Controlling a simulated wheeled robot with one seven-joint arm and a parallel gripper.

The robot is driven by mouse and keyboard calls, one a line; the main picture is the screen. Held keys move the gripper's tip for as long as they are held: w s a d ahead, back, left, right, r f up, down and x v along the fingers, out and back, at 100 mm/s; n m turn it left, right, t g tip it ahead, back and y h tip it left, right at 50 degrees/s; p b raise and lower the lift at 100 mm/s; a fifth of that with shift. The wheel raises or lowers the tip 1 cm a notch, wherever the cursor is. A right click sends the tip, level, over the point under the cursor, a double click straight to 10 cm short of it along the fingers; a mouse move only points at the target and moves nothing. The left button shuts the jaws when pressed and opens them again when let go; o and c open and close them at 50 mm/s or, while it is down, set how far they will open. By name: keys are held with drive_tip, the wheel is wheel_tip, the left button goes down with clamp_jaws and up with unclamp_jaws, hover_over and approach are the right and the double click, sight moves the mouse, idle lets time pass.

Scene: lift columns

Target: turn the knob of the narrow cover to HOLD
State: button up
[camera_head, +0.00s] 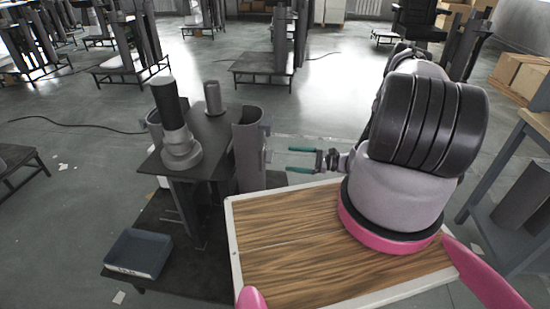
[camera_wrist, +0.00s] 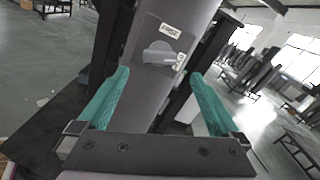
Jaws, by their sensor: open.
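My gripper (camera_head: 289,159) is open with nothing between its teal fingers. It points left at a grey curved cover (camera_head: 248,160) at the right side of the black stand, with a small gap in the head view. In the wrist view the gripper's fingers (camera_wrist: 160,95) stand on either side of a grey cover face (camera_wrist: 150,95). On that face, beyond the fingertips, is a grey knob (camera_wrist: 158,56) with its bar lying roughly crosswise. A white label (camera_wrist: 170,30) is above it and a smaller one (camera_wrist: 179,62) is at its right. Their words are too small to read.
The black stand (camera_head: 210,130) also bears a dark-topped cylinder (camera_head: 168,105) and a short grey post (camera_head: 213,98). A blue-grey bin (camera_head: 138,253) sits low at left. A wood-topped board (camera_head: 290,250) with a pale rim lies in front, below my arm.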

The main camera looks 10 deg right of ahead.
drive_tip(key=x, duration=0.7)
drive_tip(key=shift+a, duration=0.25)
drive_tip(key=shift+w, duration=0.1)
drive_tip(key=c, duration=1.3)
drive_tip(key=shift+m, duration=2)
drive_tip(key=o, duration=1.3)
drive_tip(key=v, duration=1.1)
drive_tip(key=shift+w, duration=0.1)
